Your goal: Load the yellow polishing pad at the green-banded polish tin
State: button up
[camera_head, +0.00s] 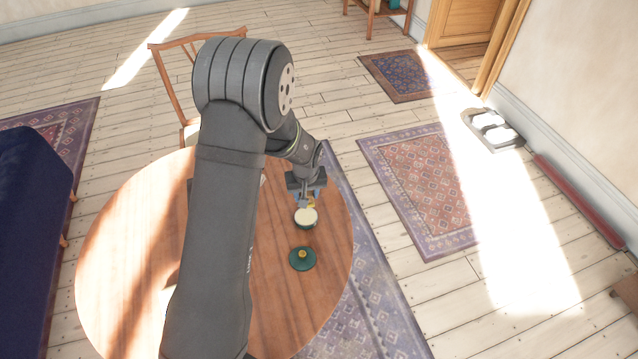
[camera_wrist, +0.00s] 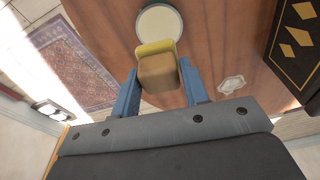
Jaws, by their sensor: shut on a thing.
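My gripper (camera_head: 307,198) is shut on the yellow polishing pad, a tan block (camera_wrist: 158,73) with a yellow layer (camera_wrist: 154,47) along its far side. The blue fingers (camera_wrist: 158,68) grip it from both sides in the wrist view. A bit of the yellow (camera_head: 312,203) shows under the gripper in the head view. The round polish tin (camera_head: 305,218) has a cream top and a dark green band. In the wrist view the tin (camera_wrist: 160,22) lies just beyond the pad, whose yellow edge overlaps its near rim. I cannot tell whether they touch.
A green disc with a yellow knob (camera_head: 302,259) lies on the round wooden table (camera_head: 315,308), nearer than the tin. A pale ornate patch (camera_wrist: 231,84) and a black panel with gold diamonds (camera_wrist: 299,45) show at the right of the wrist view. A chair (camera_head: 172,85) stands behind the table.

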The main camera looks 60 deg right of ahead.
jog(key=shift+w+a+f, duration=0.1)
jog(key=shift+a+f, duration=0.1)
jog(key=shift+a, duration=0.05)
jog(key=shift+f, duration=2.8)
jog(key=shift+f, duration=0.6)
jog(key=shift+r, duration=3.55)
